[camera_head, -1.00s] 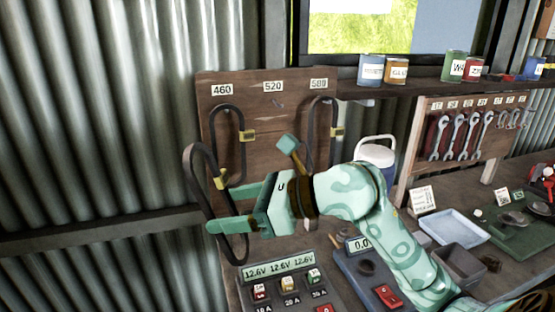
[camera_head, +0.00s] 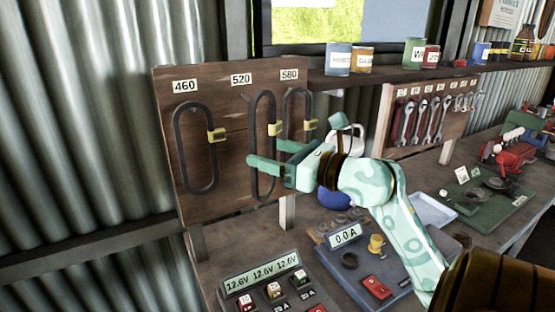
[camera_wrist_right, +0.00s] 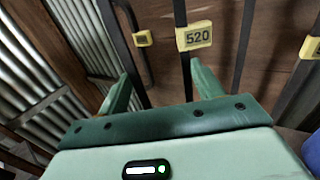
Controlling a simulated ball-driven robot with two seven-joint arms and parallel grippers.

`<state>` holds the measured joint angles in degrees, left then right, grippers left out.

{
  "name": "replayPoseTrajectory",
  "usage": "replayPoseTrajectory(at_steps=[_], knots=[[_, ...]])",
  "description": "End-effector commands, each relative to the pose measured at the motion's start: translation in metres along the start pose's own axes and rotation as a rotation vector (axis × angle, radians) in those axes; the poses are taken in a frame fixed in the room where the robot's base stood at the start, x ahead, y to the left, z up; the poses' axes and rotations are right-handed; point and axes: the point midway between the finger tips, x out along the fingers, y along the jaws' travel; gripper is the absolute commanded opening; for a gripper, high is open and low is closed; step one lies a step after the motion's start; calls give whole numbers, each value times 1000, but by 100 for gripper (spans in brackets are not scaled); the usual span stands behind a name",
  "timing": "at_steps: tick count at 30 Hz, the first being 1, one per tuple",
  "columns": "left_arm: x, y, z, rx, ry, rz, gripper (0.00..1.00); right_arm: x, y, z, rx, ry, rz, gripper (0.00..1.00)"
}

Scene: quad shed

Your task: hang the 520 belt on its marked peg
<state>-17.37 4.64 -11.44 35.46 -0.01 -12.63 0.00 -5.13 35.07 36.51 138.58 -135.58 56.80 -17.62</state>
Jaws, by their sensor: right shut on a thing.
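The 520 belt (camera_head: 252,130), a dark upright loop with a yellow tag (camera_head: 275,129), is in front of the pegboard (camera_head: 225,118), right of and below the 520 label (camera_head: 241,79). My right gripper (camera_head: 264,153) is shut on its lower half, its fingers on either side of the loop. In the right wrist view the tag (camera_wrist_right: 195,37) reads 520, just beyond the fingers (camera_wrist_right: 162,90). My left gripper is not in view.
The 460 belt (camera_head: 178,145) hangs at the left and the 580 belt (camera_head: 287,106) close to the right of the held belt. A shelf with cans (camera_head: 338,60) is above right. A meter (camera_head: 345,236) and a battery panel (camera_head: 262,275) stand on the bench below.

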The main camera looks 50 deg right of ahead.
Motion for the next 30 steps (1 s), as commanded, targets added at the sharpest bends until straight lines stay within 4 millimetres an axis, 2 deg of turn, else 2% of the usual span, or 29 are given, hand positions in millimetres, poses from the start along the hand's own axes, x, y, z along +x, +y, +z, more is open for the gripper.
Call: replayPoseTrajectory(at_steps=[24,30], knots=[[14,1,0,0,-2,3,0,51,-30,-4,-3,0,-1,43],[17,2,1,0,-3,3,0,59,-34,-12,-2,0,0,43]])
